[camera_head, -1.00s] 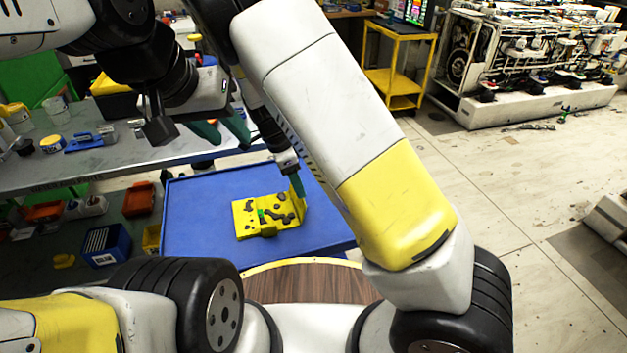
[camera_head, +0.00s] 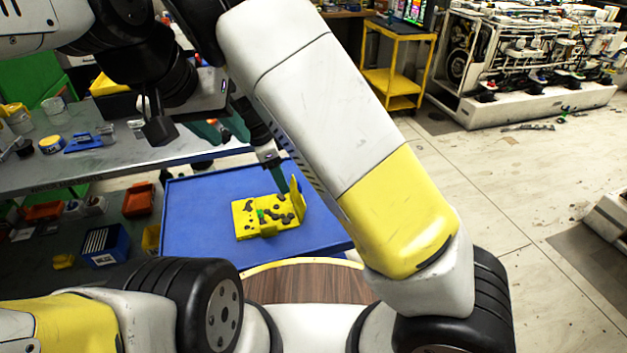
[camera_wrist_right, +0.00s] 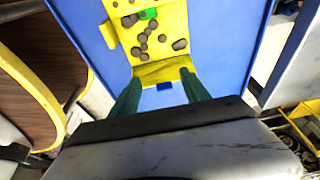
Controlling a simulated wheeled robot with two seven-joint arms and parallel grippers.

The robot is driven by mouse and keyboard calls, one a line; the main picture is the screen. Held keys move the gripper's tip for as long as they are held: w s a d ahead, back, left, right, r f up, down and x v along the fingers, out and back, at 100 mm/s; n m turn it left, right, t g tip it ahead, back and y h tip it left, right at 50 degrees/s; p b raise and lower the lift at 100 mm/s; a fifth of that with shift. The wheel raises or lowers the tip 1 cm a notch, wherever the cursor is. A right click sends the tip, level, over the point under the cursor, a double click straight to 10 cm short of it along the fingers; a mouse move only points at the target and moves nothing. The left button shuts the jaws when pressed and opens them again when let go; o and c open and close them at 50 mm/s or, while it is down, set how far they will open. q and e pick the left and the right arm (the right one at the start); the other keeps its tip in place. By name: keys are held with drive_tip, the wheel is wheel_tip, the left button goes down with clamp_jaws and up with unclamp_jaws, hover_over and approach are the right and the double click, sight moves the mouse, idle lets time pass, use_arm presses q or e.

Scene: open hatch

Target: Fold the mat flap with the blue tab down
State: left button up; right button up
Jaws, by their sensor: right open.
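The yellow mat (camera_head: 258,218) with dark round spots and a green patch lies on the blue tabletop. Its right-hand flap (camera_head: 298,200) stands up in the head view. In the right wrist view this flap (camera_wrist_right: 160,72) has the small blue tab (camera_wrist_right: 164,87) at its near edge. My right gripper (camera_head: 283,180) is open, its green fingers pointing down beside the raised flap. In the right wrist view its fingers (camera_wrist_right: 160,80) lie to either side of the flap's near end; contact cannot be told. My left gripper (camera_head: 222,130) is open and empty above the grey bench, partly hidden.
The blue tabletop (camera_head: 195,215) is clear around the mat. A grey bench (camera_head: 110,160) with tools and cups stands behind at left. Bins lie below it, including a blue bin (camera_head: 106,245). A yellow cart (camera_head: 395,80) stands at the back.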

drive_tip(key=shift+r, duration=0.15)
wheel_tip(320, 180, up, 8)
idle(0.8)
idle(0.3)
drive_tip(key=s+d+r+n+t+y, duration=0.2)
drive_tip(key=s+d+r+n, duration=0.5)
drive_tip(key=d, duration=0.4)
drive_tip(key=s+d+r+n+t+y, duration=0.3)
drive_tip(key=s+d+r+n, duration=0.5)
drive_tip(key=s+d, duration=0.2)
drive_tip(key=shift+s+d+r, duration=0.3)
drive_tip(key=shift+d, duration=0.85)
